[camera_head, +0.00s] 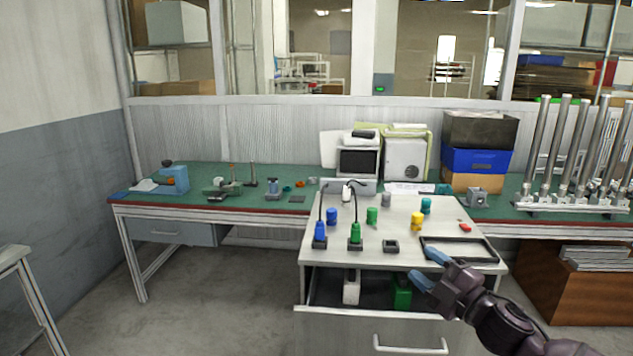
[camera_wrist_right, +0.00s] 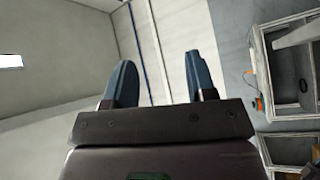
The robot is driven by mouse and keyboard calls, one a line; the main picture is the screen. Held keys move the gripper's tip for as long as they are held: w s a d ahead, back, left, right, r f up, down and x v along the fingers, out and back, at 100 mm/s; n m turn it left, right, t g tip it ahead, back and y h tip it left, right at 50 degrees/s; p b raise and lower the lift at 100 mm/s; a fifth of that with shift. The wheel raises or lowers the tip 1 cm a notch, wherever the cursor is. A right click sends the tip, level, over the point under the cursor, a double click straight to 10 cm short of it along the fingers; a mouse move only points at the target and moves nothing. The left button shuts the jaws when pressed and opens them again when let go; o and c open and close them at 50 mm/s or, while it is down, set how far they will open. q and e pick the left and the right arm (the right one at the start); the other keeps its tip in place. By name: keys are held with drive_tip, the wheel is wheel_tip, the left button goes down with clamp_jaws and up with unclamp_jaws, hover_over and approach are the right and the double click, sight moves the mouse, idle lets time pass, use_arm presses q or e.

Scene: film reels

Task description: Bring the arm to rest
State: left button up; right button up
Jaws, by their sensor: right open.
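My right gripper (camera_head: 430,268) is open and empty at the front right of the white cabinet, its blue fingertips apart near the black tray and the open drawer. In the right wrist view its two blue fingers (camera_wrist_right: 160,85) stand apart with nothing between them; behind them are a pale wall and floor. My left gripper is in neither view.
The white cabinet top (camera_head: 400,225) holds blue, green, yellow and teal pieces and a black tray (camera_head: 458,250). Its drawer (camera_head: 370,325) is open, with a white and a green block (camera_head: 402,292) inside. A green workbench (camera_head: 235,205) stands behind.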

drive_tip(key=s+d+f+m+g+h, duration=0.15)
drive_tip(key=s+f+m+h, duration=0.25)
drive_tip(key=s+f+m, duration=0.4)
drive_tip(key=s+d+f+m+h, duration=0.2)
drive_tip(key=s+f+m+h, duration=0.35)
drive_tip(key=f, duration=0.55)
drive_tip(key=s+f+m+g, duration=0.1)
drive_tip(key=s+f+m, duration=0.1)
drive_tip(key=s+f, duration=0.2)
drive_tip(key=s+d+f+m+g+h, duration=0.1)
drive_tip(key=s+f, duration=0.3)
drive_tip(key=s, duration=0.6)
drive_tip(key=s+d+f+m+g+h, duration=0.1)
drive_tip(key=s+f+m+g, duration=0.1)
drive_tip(key=s, duration=0.5)
wheel_tip(320, 180, down, 2)
drive_tip(key=shift+d+m, duration=0.15)
drive_tip(key=shift+m, duration=0.4)
